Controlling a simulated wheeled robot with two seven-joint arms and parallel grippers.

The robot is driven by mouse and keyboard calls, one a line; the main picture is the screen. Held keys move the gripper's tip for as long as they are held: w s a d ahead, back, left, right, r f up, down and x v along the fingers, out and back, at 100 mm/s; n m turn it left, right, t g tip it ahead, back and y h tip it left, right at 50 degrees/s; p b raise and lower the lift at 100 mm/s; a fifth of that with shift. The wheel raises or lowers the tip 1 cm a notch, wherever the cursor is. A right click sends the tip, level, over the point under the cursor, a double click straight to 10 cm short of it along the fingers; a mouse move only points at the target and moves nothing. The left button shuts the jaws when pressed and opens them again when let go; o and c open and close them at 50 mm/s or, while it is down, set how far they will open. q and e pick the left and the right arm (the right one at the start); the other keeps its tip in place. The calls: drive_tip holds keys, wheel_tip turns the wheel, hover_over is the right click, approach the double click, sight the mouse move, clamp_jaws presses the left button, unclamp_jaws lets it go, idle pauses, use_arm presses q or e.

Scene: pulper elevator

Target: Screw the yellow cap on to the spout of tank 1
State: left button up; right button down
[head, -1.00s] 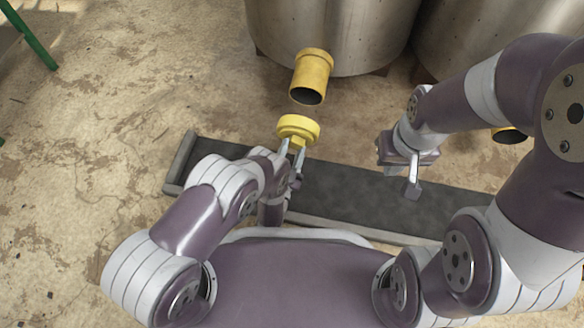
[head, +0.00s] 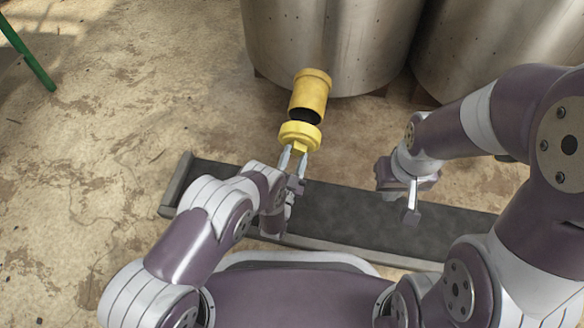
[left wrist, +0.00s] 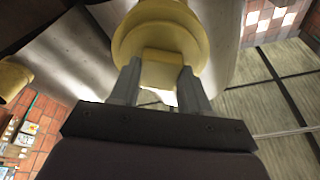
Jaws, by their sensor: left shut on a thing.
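The yellow cap (head: 300,134) is held by its square tab in my left gripper (head: 293,160), whose fingers are shut on it. The yellow spout (head: 310,93) sticks out low from the front of a steel tank (head: 335,40). The cap is just in front of the spout's dark open end, slightly below it in the head view. Part of the opening still shows above the cap. In the left wrist view the cap (left wrist: 160,32) sits between the two fingers (left wrist: 158,88). My right gripper (head: 408,195) hangs to the right; its finger gap is unclear.
A second steel tank (head: 480,50) stands to the right. A long dark trough (head: 350,212) with a pale rim lies on the floor below both grippers. A green bar (head: 28,50) is at the upper left. Bare floor (head: 110,120) lies to the left.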

sight(298, 144)
use_arm(q)
drive_tip(key=shift+f+b+x, duration=0.15)
drive_tip(key=shift+b+x, duration=0.3)
drive_tip(key=shift+x, duration=0.7)
drive_tip(key=shift+f+b+x, duration=0.1)
drive_tip(key=shift+b+x, duration=0.35)
drive_tip(key=shift+x, duration=0.75)
drive_tip(key=shift+w+a, duration=0.1)
drive_tip(key=shift+a, duration=0.1)
drive_tip(key=shift+f+b+x, duration=0.1)
drive_tip(key=shift+b+x, duration=0.4)
drive_tip(key=shift+x, duration=0.3)
drive_tip(key=shift+f+b+x, duration=0.15)
drive_tip(key=shift+b+x, duration=0.35)
drive_tip(key=shift+x, duration=0.3)
drive_tip(key=shift+w+a, duration=0.1)
